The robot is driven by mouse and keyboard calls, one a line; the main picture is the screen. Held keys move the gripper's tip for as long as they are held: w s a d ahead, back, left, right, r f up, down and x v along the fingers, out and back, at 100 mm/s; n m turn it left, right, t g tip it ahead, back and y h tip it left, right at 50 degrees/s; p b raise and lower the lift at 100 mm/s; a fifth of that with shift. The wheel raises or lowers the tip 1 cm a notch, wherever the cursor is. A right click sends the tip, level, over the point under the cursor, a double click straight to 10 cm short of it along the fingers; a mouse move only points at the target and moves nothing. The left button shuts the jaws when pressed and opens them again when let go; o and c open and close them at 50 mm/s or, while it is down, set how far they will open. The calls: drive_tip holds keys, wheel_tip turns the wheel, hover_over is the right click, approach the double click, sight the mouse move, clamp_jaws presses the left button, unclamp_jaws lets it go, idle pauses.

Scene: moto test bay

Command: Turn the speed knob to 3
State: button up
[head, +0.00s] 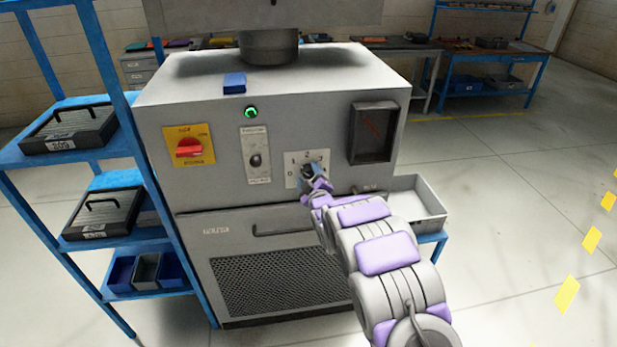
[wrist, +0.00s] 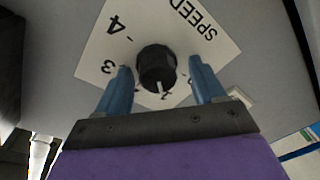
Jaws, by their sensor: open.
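The speed knob (wrist: 157,66) is black and round, with a white pointer line, on a white label plate (wrist: 92,45) printed SPEED. The 3 and 4 marks show at the left in the wrist view. The pointer faces down in that view, towards a partly hidden mark that looks like a 2. My gripper (wrist: 161,70) is open, with one blue finger on each side of the knob; contact cannot be told. In the head view my gripper (head: 316,183) is at the speed plate (head: 292,180) and covers most of the knob.
The grey machine front also has a red rotary switch (head: 189,148), a toggle plate (head: 256,160), a lit green button (head: 251,112) and a dark gauge (head: 373,132). A grey tray (head: 432,205) stands at the right. A blue shelf (head: 150,180) stands close at the left.

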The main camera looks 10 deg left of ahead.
drive_tip(key=shift+c, duration=0.5)
drive_tip(key=c, duration=0.9)
drive_tip(key=shift+o, duration=0.2)
drive_tip(key=shift+s+f, duration=0.1)
